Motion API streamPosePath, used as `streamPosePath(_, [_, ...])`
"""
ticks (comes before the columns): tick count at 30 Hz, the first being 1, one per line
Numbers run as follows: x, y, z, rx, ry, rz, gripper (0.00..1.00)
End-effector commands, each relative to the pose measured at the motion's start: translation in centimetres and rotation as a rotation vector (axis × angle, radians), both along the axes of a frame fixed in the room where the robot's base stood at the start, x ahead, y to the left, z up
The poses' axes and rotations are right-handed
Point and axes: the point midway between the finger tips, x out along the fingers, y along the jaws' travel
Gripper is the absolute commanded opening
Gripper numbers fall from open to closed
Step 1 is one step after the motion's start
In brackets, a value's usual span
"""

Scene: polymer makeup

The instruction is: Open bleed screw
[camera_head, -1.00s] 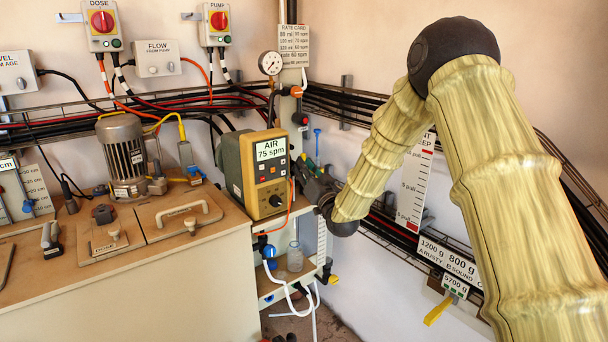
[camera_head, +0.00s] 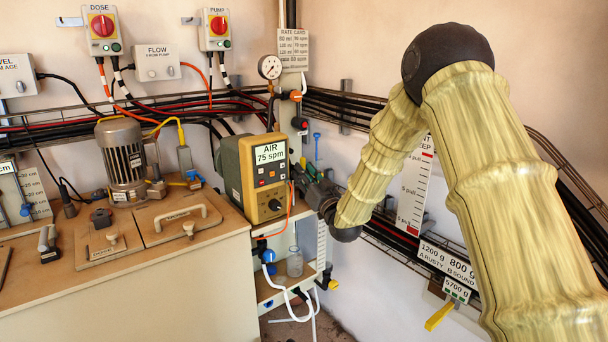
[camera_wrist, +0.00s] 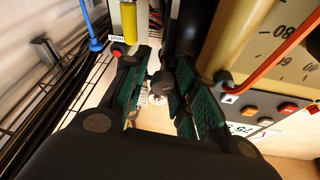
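My gripper (camera_wrist: 162,88) reaches in beside the dosing pump (camera_head: 262,172), whose display reads AIR 75 spm. In the wrist view its two green-padded fingers stand apart. A small dark round knob (camera_wrist: 161,84) shows between them, perhaps the bleed screw; I cannot tell whether the pads touch it. A red-tipped part (camera_wrist: 118,50) with a small label and a yellow cylinder (camera_wrist: 129,22) lie just beyond the left finger.
An orange tube (camera_wrist: 268,68) runs close to the right finger. In the head view a pressure gauge (camera_head: 270,67) stands above the pump, and a clear bottle (camera_head: 294,262) sits on the shelf below.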

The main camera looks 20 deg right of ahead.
Motion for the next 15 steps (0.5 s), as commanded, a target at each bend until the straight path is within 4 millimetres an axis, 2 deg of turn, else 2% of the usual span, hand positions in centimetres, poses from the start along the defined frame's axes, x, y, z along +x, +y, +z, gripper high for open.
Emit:
streamPosePath(8, [-0.2,0.0,0.2,0.0,-0.003,0.001,0.28])
streamPosePath(11, [-0.9,-0.2,-0.1,0.001,-0.004,0.0,0.28])
streamPosePath(15, [-2.9,-0.7,-0.7,0.003,-0.002,-0.001,0.28])
